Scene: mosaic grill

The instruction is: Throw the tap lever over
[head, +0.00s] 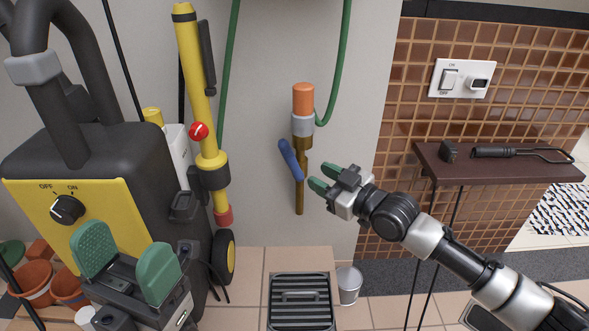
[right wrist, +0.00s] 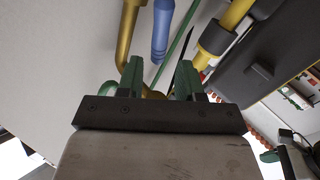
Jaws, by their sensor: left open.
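The tap lever (head: 291,159) is a blue handle on the brass tap (head: 300,200) on the pale wall. It slants from upper left down to the brass body. In the right wrist view the blue lever (right wrist: 161,32) shows beyond the fingertips, beside the brass pipe (right wrist: 127,38). My right gripper (head: 317,179) is just right of the tap, its green fingers parted and pointing left. In the right wrist view, nothing shows held between its fingers (right wrist: 158,78). My left gripper (head: 128,258) is open and empty at the lower left, in front of the pressure washer.
The yellow and black pressure washer (head: 120,215) fills the left, with its yellow lance (head: 190,80) upright. An orange hose connector (head: 303,98) tops the tap. A drain grate (head: 300,302) and a metal bucket (head: 348,284) are below. A dark shelf (head: 500,168) is at right.

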